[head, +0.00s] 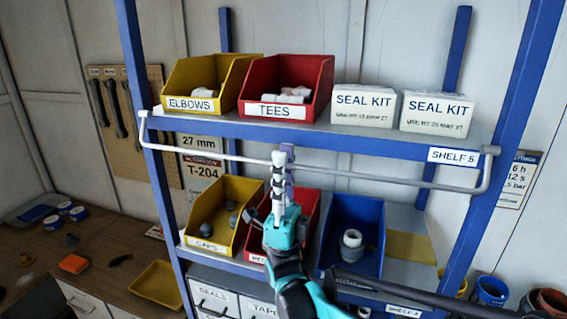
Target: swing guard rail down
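The guard rail (385,180) is a thin light-grey bar with bent ends at the two front blue posts. Its long bar hangs below the front edge of shelf 5 (345,139) and crosses the gap above the lower bins. My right gripper (282,157) reaches up from the bottom middle, seen nearly edge-on. Its fingertips are close together at the rail, left of its middle, and look shut on it. The fingertips hide a short piece of the bar. My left gripper is not in view.
Shelf 5 bears a yellow elbows bin (204,87), a red tees bin (287,85) and two seal kit boxes (364,106). Below are yellow (225,215), red and blue (352,240) bins. A dark bar crosses the lower right. A workbench (100,255) stands left.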

